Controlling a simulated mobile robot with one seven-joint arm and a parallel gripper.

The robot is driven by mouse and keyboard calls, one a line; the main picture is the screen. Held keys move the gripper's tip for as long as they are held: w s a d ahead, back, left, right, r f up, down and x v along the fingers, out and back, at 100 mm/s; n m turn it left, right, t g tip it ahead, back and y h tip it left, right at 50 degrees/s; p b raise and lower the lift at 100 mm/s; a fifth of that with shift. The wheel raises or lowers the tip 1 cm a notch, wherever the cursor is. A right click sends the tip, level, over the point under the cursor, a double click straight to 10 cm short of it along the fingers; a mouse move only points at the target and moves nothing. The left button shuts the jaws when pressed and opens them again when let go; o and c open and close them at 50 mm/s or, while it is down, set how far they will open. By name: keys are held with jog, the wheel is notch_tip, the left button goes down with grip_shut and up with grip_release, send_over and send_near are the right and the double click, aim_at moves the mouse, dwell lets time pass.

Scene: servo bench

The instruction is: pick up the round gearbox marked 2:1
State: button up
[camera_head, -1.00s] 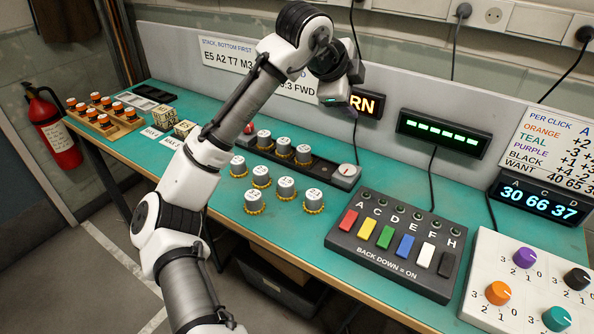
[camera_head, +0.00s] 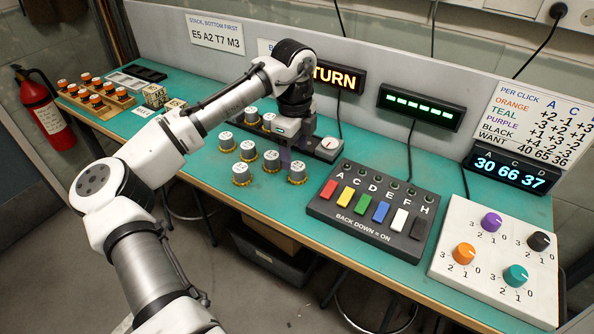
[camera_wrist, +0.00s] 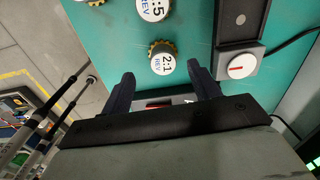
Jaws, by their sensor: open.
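The round gearbox marked 2:1 (camera_wrist: 162,63) shows in the wrist view with a white top reading "2:1 REV" and a toothed brass rim. It stands just beyond my two fingertips, near the middle of the gap. In the head view it appears to be the rightmost gearbox of the loose group (camera_head: 297,173), though its label is too small to read there. My gripper (camera_wrist: 163,85) is open and empty, with dark fingers apart. In the head view my gripper (camera_head: 286,156) hangs above the bench beside that gearbox; its fingertips are hard to make out.
Another gearbox (camera_wrist: 153,8), its label partly cut off, stands close by. More gearboxes stand to the left, and several sit in the dark rack (camera_head: 313,143) behind. The coloured switch panel (camera_head: 368,213) stands right of the gearboxes.

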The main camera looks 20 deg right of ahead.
aim_at(296, 166)
jog(key=shift+d+f+p, duration=0.2)
jog(key=shift+f+p, duration=0.6)
jog(key=shift+f, duration=2.15)
jog(key=c, duration=1.1)
